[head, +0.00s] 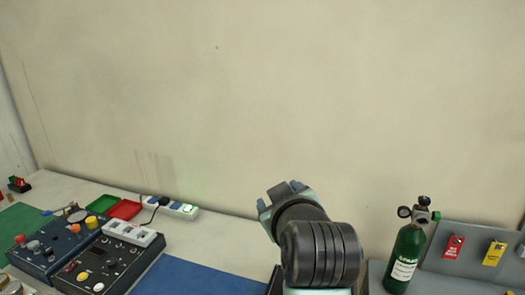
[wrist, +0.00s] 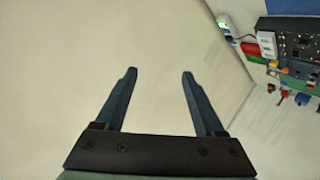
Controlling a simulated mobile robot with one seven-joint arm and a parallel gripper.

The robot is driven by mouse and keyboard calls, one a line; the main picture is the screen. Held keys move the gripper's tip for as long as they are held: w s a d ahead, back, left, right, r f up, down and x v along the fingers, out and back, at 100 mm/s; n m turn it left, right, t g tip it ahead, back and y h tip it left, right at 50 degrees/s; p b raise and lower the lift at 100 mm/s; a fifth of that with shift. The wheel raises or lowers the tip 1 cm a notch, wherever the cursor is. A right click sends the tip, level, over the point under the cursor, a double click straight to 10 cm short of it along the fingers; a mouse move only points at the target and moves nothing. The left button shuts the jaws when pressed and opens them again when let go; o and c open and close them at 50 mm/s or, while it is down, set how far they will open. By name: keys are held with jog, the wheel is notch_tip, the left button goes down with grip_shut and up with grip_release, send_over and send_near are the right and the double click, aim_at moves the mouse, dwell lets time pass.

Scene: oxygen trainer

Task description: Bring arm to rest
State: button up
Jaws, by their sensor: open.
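My gripper (wrist: 158,75) shows in the wrist view with its two fingers spread apart and nothing between them. Behind the fingers is plain pale wall.
Control boxes with knobs (head: 103,262), a red tray (head: 124,209), a green tray (head: 104,203) and a power strip (head: 176,208) stand at left. A blue mat (head: 205,277) lies in the middle. A grey panel (head: 480,250) carries a red tag (head: 453,247) and a yellow tag (head: 494,253).

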jog(key=s+a+r+m+t, duration=0.15)
jog(key=s+r+t, duration=0.25)
jog(key=r, duration=0.6)
jog(key=s+a+r+m+t, duration=0.15)
jog(key=s+r+t, duration=0.25)
jog(key=r, duration=0.5)
jog(key=s+r+m+t+h, duration=0.1)
jog(key=s+r+m+t, duration=0.2)
jog(key=s+r, duration=0.7)
jog(key=s+t, duration=0.2)
jog(key=shift+r+t, duration=0.3)
jog(key=shift+r, duration=0.1)
